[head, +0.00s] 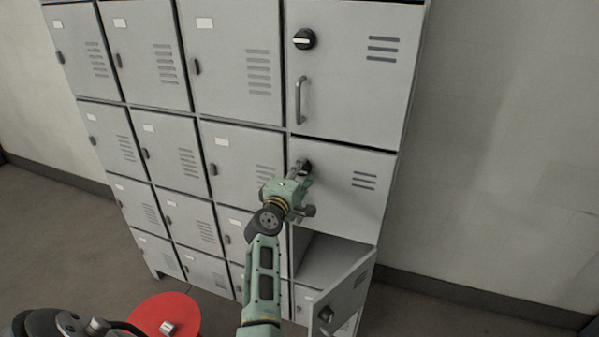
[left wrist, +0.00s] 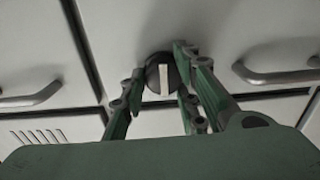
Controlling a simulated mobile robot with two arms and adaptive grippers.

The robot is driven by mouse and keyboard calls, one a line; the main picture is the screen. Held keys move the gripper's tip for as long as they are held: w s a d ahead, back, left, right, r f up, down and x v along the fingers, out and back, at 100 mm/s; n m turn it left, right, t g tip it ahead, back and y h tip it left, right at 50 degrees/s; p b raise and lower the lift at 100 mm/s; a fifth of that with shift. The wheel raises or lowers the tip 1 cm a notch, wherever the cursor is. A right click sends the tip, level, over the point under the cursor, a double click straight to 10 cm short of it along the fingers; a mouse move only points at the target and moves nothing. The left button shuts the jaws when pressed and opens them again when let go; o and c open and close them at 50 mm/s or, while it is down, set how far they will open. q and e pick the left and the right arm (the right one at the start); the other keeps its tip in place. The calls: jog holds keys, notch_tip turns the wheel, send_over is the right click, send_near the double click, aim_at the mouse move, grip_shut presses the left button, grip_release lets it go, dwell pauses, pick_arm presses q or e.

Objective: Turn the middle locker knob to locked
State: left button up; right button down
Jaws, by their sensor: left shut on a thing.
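The middle locker knob (head: 306,165) is on the middle door of the locker's right column, mostly hidden by my left gripper (head: 298,175) in the head view. In the left wrist view the knob (left wrist: 158,75) is a dark disc with a white bar. The bar stands across the direction of the door handles. My left gripper (left wrist: 161,70) has its fingers on either side of the knob and is shut on it. The middle door (head: 345,190) is closed. My right gripper is not in view.
The door above is closed, with its own knob (head: 304,39) and a bar handle (head: 300,100). The door below (head: 345,295) hangs open. Smaller grey lockers fill the left. A red disc (head: 165,315) is at the bottom left. Bare wall is at the right.

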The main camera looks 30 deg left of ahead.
pick_arm(q)
jog(key=shift+w+a+r, duration=0.1)
jog(key=shift+r, duration=0.65)
jog(key=o, duration=1)
jog(key=shift+c, duration=0.2)
jog(key=shift+o, duration=0.3)
jog(key=shift+w+f, duration=0.1)
jog(key=shift+f, duration=0.35)
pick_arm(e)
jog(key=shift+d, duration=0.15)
pick_arm(q)
jog(key=shift+f, duration=0.1)
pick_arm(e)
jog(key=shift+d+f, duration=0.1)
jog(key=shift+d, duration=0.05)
